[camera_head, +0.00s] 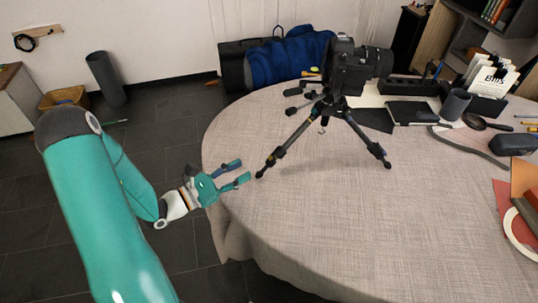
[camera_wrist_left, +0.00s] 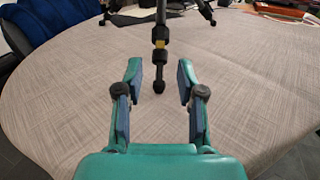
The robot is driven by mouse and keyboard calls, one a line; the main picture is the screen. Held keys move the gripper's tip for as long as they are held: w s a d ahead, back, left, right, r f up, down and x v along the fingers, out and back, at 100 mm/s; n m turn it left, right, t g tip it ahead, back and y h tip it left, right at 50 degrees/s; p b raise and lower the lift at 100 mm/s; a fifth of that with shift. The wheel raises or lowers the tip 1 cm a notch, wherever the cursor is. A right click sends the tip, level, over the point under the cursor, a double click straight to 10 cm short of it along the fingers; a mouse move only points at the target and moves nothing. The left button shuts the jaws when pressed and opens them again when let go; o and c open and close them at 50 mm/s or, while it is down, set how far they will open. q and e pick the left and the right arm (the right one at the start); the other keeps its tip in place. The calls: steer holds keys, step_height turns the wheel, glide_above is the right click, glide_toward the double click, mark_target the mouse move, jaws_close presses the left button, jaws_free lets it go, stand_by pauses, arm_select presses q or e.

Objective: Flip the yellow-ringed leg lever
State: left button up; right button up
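A black tripod with a camera (camera_head: 352,68) on top stands upright on the round table (camera_head: 285,215), its legs spread. The yellow-ringed leg (camera_head: 281,148) reaches down toward the table's left side. In the left wrist view this leg (camera_wrist_left: 160,38) comes down from the top, with a yellow ring and a dark foot. My left gripper (camera_head: 246,172) is open and empty at the table's left edge, just left of the leg's foot. In the wrist view the foot shows between and just beyond the open fingertips (camera_wrist_left: 159,82). I cannot make out the lever clearly. My right gripper is not in view.
A blue bag (camera_head: 290,58) lies behind the table. The table's front middle is clear.

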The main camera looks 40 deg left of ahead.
mark_target(274, 154)
arm_select(q)
steer(key=p+x, duration=0.1)
steer(key=x, duration=0.8)
steer(key=shift+w+d, duration=0.15)
steer(key=shift+w, duration=0.15)
jaws_close()
steer(key=shift+d, duration=0.1)
